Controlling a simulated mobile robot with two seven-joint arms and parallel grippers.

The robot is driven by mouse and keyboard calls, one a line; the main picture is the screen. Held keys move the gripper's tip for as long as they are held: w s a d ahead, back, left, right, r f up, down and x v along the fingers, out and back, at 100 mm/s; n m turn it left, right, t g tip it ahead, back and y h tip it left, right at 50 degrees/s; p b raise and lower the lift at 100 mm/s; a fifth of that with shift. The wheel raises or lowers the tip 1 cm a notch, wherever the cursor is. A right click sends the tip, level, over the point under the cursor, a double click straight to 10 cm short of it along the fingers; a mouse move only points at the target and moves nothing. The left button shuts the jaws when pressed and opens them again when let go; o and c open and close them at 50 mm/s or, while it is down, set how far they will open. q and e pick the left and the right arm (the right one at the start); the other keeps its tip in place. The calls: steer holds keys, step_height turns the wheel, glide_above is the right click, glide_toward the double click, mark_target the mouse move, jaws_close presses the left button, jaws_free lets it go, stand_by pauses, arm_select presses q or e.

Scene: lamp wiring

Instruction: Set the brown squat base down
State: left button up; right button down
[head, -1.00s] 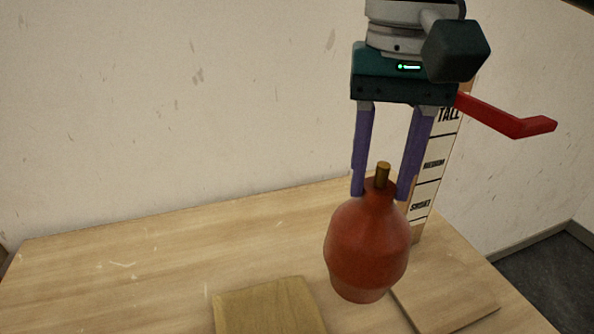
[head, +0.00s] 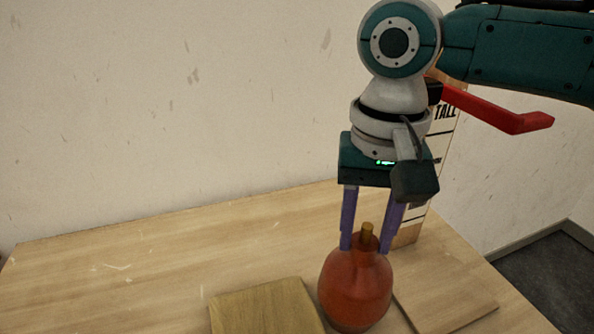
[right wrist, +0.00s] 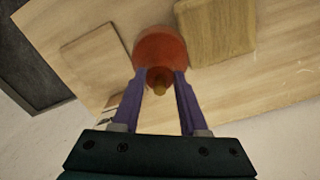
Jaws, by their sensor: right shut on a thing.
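The brown squat base (head: 355,288) is a rounded reddish-brown body with a narrow neck and a brass stub on top. In the head view it is upright, low over the table between two wooden boards; I cannot tell whether its bottom touches the table. My right gripper (head: 367,246) comes from above and is shut on its neck with two purple fingers. The right wrist view also shows the base (right wrist: 161,47) beyond the fingertips (right wrist: 160,78). My left gripper is not in view.
A wooden board (head: 265,308) lies left of the base and another (head: 445,297) lies right. Behind the gripper stands a marked height gauge (head: 445,125) with a red arm (head: 500,113). The table's (head: 130,265) left side is clear.

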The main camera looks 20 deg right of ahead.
steer(key=shift+f, duration=0.1)
steer(key=shift+c, duration=2.2)
jaws_free()
